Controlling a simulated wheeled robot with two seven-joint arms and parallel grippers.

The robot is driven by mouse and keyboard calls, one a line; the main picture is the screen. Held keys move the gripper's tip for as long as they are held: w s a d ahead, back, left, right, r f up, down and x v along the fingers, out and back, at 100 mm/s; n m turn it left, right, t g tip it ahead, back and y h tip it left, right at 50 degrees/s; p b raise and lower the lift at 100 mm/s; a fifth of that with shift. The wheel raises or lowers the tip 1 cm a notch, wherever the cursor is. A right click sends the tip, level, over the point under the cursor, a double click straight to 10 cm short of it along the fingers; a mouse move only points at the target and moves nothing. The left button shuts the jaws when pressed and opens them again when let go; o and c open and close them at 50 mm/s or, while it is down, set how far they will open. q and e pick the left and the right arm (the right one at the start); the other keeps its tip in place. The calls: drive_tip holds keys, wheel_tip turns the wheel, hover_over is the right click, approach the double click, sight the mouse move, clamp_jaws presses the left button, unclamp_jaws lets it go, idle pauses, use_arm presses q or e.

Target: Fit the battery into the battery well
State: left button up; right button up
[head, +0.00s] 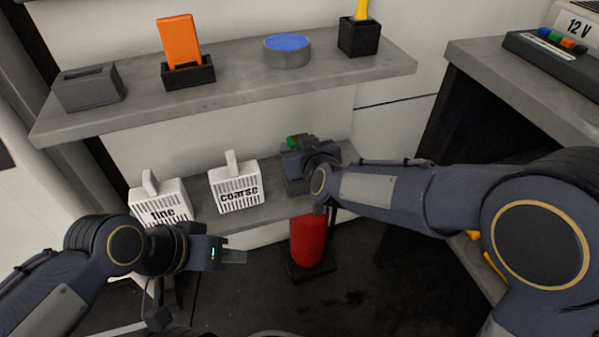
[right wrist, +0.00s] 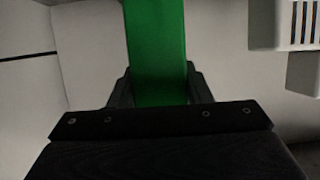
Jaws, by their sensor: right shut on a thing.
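My right gripper (head: 298,158) is over the right part of the lower shelf, shut on a green block (right wrist: 157,50). In the head view only a small part of the green block (head: 296,140) shows behind the gripper. I cannot tell for certain whether this block is the battery, or whether it touches anything below. A white box marked "12 V" (head: 577,20) stands at the top right, cut off by the frame. I cannot make out a battery well. My left gripper (head: 233,257) is in front of the lower shelf, holding nothing visible; its finger gap is unclear.
White slotted boxes marked "fine" (head: 160,203) and "coarse" (head: 237,190) stand on the lower shelf. The upper shelf (head: 230,93) holds a grey slotted block (head: 89,90), an orange tool (head: 179,42), a blue-topped puck (head: 287,52) and a black cup (head: 358,38). A red cylinder (head: 308,242) stands below.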

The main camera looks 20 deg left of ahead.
wheel_tip(320, 180, down, 5)
drive_tip(key=b, duration=0.2)
drive_tip(key=shift+b, duration=0.3)
drive_tip(key=shift+f, duration=0.25)
drive_tip(key=o, duration=1.2)
drive_tip(key=shift+r, duration=0.1)
